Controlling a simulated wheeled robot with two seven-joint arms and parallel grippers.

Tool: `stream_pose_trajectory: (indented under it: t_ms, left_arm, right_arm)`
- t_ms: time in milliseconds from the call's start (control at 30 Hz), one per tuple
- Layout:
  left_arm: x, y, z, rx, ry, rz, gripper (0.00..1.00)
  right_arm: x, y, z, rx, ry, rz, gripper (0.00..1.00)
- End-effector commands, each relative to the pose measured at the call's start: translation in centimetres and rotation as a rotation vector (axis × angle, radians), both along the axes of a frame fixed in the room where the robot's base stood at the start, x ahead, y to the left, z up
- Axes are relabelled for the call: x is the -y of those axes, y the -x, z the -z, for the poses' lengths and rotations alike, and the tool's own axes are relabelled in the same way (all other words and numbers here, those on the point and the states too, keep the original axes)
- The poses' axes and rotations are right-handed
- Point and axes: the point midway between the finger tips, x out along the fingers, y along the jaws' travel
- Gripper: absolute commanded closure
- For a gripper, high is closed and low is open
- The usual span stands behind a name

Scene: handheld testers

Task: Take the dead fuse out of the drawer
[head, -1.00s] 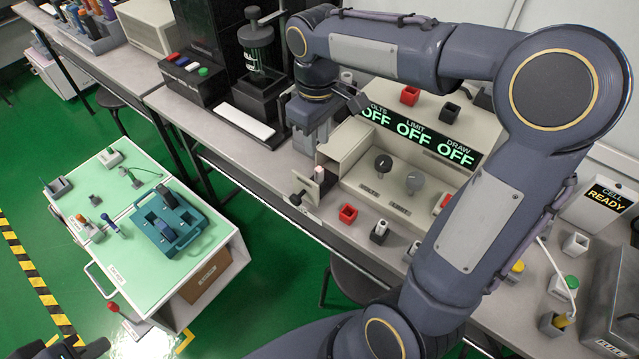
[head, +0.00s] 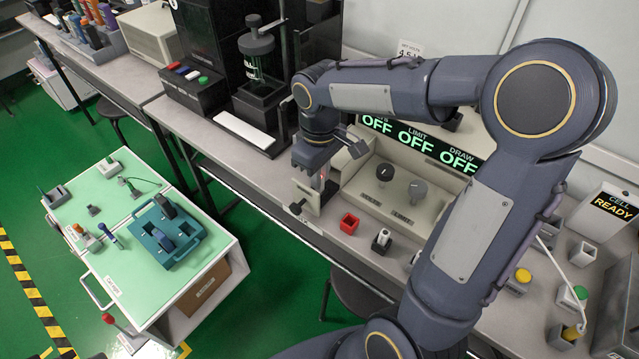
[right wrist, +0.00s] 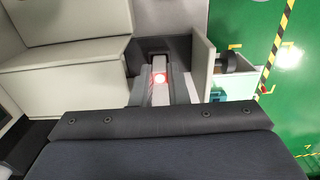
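The small open drawer (head: 308,196) juts from the left front of the beige console (head: 385,185). My right gripper (head: 318,178) points down into it, its fingertips partly hidden by the drawer front and the arm. In the right wrist view the fingers (right wrist: 160,88) stand apart inside the drawer (right wrist: 203,62), and a red glowing spot (right wrist: 160,78) shows on a pale strip between them. I cannot make out the fuse's outline or whether the fingers touch it. My left gripper is out of view; only a dark scrap shows at the head view's bottom edge.
A red open box (head: 349,223) and a small holder with a white-topped piece (head: 381,240) stand right of the drawer on the bench. A black tester (head: 262,85) stands behind left.

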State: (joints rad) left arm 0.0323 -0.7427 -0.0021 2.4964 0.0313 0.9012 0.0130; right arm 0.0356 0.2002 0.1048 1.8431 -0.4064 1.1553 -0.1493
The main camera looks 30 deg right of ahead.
Motion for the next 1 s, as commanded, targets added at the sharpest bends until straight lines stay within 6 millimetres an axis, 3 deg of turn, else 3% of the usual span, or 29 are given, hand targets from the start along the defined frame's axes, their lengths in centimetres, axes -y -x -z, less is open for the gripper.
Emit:
stream_pose_trajectory:
  t_ms: [367, 533, 700, 1000]
  left_arm:
    - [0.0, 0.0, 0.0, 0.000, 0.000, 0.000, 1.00]
    - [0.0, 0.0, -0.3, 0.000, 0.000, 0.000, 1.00]
    - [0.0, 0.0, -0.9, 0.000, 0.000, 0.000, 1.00]
    - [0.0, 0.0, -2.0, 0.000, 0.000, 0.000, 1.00]
  right_arm:
    - [0.0, 0.0, -0.1, 0.001, 0.000, 0.000, 1.00]
    - [0.0, -0.1, -1.1, 0.001, 0.000, 0.000, 1.00]
    - [-0.1, -0.1, -3.6, 0.004, -0.001, 0.000, 1.00]
    - [-3.9, 2.8, -9.0, 0.004, -0.002, -0.004, 1.00]
